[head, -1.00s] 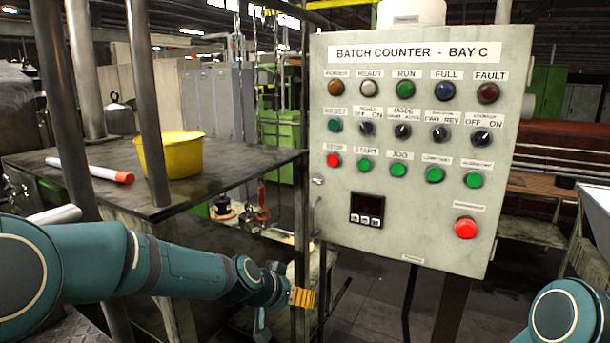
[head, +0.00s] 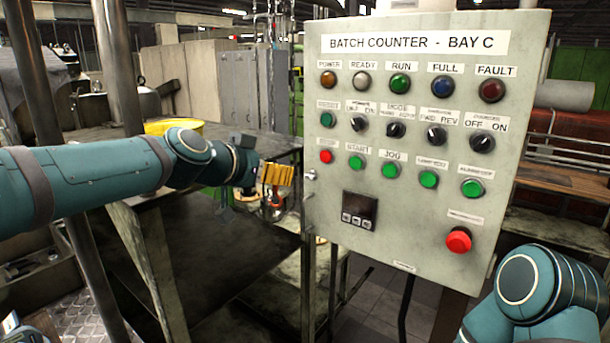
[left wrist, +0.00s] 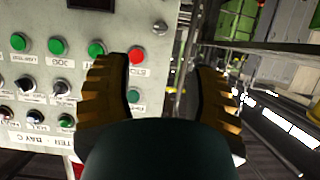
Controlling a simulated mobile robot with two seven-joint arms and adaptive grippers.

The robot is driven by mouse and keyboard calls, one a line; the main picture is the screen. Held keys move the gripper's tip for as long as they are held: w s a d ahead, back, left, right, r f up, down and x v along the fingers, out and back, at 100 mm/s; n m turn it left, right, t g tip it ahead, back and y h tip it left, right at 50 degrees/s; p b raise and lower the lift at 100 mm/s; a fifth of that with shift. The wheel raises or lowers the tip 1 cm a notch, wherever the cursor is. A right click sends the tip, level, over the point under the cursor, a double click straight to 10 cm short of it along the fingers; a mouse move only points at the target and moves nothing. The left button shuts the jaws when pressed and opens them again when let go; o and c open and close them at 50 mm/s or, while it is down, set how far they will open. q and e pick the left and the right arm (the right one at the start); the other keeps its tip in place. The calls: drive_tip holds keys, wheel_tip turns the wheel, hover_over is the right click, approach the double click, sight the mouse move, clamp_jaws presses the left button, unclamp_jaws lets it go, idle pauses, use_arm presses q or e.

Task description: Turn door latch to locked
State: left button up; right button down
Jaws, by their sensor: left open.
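The door latch (head: 311,175) is a small silvery knob at the left edge of the grey batch counter panel (head: 410,215). In the left wrist view the latch (left wrist: 160,28) shows at the top middle, beyond the fingertips; its turn position is too small to read. My left gripper (head: 280,176) has yellow ribbed fingers and is just left of the latch, at about its height in the head view. In the left wrist view the left gripper (left wrist: 166,72) is open and empty, one finger over the panel face, the other past its edge. My right gripper is not in view.
The panel carries lamps, selector knobs, green buttons and a red mushroom button (head: 458,240). A dark workbench (head: 95,160) with a yellow bucket (head: 180,127) stands behind my left arm. A metal post (head: 308,275) stands close to the panel's left edge. My right arm shows at lower right.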

sight(309, 177)
use_arm(q)
drive_tip(key=p+x, duration=0.2)
drive_tip(key=x, duration=1.1)
drive_tip(key=shift+w+d+f+p, duration=0.15)
drive_tip(key=shift+w+f+p, duration=0.05)
drive_tip(key=shift+p, duration=0.1)
clamp_jaws()
